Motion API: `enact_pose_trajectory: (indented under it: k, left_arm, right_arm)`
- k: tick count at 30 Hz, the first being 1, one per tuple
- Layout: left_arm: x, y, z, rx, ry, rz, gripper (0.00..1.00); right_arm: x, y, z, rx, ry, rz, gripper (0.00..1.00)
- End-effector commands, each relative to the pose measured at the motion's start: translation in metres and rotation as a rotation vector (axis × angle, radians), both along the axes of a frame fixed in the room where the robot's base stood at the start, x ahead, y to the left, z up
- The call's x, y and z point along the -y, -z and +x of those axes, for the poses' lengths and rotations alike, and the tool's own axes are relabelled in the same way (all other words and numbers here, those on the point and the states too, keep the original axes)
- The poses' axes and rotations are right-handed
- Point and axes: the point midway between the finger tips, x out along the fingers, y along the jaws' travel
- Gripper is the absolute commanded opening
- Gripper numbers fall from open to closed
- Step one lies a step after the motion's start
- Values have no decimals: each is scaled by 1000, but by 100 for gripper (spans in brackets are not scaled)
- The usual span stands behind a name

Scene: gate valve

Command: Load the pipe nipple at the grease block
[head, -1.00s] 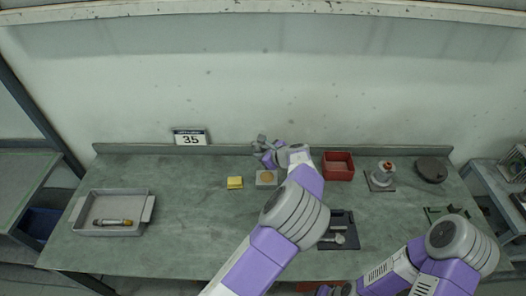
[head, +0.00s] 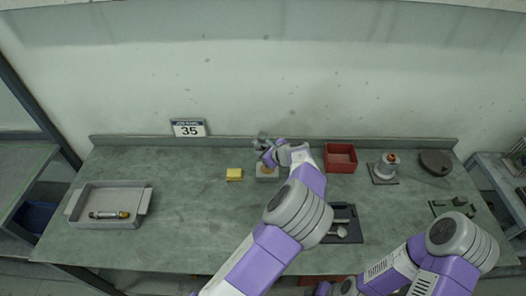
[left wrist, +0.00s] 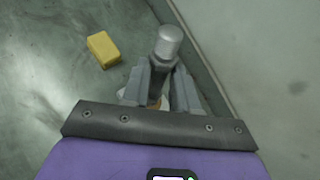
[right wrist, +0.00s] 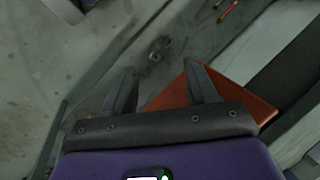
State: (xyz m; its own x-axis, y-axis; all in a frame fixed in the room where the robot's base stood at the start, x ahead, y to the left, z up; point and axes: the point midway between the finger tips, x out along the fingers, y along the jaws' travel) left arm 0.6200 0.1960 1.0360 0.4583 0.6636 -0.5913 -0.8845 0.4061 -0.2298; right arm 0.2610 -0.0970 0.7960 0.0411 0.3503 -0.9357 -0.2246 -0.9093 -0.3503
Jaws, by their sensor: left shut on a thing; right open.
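My left gripper (head: 264,147) is shut on the pipe nipple, a short grey metal cylinder (left wrist: 168,42) that sticks out beyond the fingers in the left wrist view. It is at the grease block (head: 266,178), a small pale block with a tan top, which the gripper partly covers. A bit of tan shows between the fingers in the left wrist view (left wrist: 160,103). I cannot tell whether nipple and grease touch.
A yellow sponge (head: 234,174) lies left of the block. A red bin (head: 341,167), a flanged part on a plate (head: 387,167) and a dark disc (head: 435,162) stand to the right. A grey tray (head: 85,222) is far left; a dark tool tray (head: 352,236) is near the left arm.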

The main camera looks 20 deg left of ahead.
Motion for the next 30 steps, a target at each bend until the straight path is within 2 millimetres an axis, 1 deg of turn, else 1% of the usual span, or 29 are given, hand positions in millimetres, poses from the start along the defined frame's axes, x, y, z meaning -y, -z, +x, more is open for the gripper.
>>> enact_pose_trajectory:
  k: [30]
  left_arm:
    - [0, 10, 0, 0, 0, 1, 0]
  right_arm:
    - [0, 7, 0, 0, 0, 0, 58]
